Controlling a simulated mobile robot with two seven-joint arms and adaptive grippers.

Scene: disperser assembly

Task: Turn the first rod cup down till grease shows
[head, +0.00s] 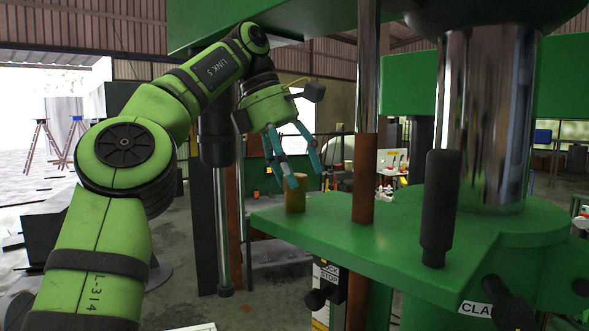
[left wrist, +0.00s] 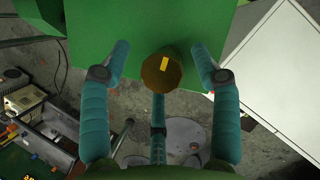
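The rod cup, a small brass-brown cylinder (head: 295,193), stands upright at the near left corner of the green press plate (head: 330,225). In the left wrist view the cup (left wrist: 158,80) shows from above, round and brown with a yellow mark on top. My left gripper (head: 306,178), with teal fingers, is just above the cup, pointing down. In the left wrist view its fingers (left wrist: 160,70) are spread apart with gaps to the cup, and nothing is held. I cannot make out any grease. My right gripper is not in view.
A brown rod (head: 364,180) rises through the plate right of the cup. A black handle (head: 440,210) and a thick chrome column (head: 487,120) stand farther right. A dark cylinder with a steel rod (head: 222,210) hangs left of the plate. A white panel (left wrist: 268,70) lies below right.

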